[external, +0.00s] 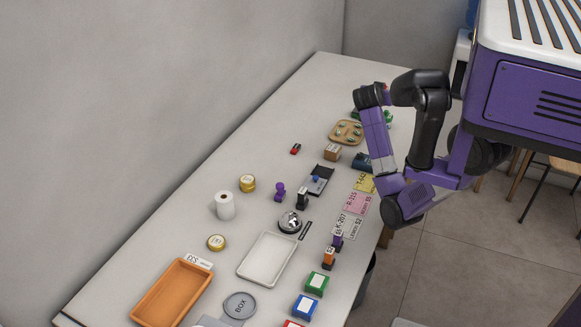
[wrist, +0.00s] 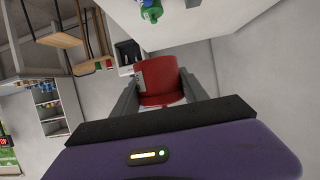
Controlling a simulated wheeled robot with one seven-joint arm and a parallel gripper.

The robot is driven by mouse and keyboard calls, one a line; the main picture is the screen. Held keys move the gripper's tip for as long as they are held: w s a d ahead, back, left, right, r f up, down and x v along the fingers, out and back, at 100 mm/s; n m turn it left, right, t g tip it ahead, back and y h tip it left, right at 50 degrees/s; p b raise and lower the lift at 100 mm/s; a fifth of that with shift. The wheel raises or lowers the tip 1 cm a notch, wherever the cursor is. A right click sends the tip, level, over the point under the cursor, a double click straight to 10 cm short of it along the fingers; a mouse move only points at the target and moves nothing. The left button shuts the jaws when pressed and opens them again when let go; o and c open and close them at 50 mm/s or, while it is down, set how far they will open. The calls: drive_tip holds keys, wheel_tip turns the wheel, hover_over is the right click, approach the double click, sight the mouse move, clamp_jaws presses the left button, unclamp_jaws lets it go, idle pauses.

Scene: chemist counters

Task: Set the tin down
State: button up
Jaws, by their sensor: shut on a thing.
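A red tin (wrist: 160,82) with a pale label on its left side sits between the two grey fingers of my gripper (wrist: 162,94) in the wrist view. The fingers are shut on its sides. The wrist view shows the pale counter (wrist: 195,22) beyond the tin, with no contact visible between them. In the external view my arm reaches over the far right end of the counter (external: 300,95). There my arm hides most of my gripper and the tin; only a small red patch shows behind it.
Stamps, cards, a white tray (external: 267,258), an orange tray (external: 172,292) and round tins (external: 248,183) fill the nearer counter. The far left part is bare.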

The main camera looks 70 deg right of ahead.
drive_tip(key=shift+s+d+r, duration=0.2)
drive_tip(key=shift+d+r, duration=0.1)
drive_tip(key=shift+d, duration=0.1)
drive_tip(key=w+d, duration=0.2)
drive_tip(key=n+t+y+b, duration=0.3)
drive_tip(key=n+t+y, duration=1.05)
drive_tip(key=n, duration=0.45)
hover_over(306, 138)
wheel_tip(306, 138, down, 20)
drive_tip(key=shift+w+d+f+p, duration=0.1)
drive_tip(key=shift+w+f+p, duration=0.1)
drive_tip(key=shift+p, duration=0.3)
drive_tip(key=o, duration=1.4)
drive_tip(key=shift+f, duration=0.1)
drive_tip(key=shift+o, duration=0.3)
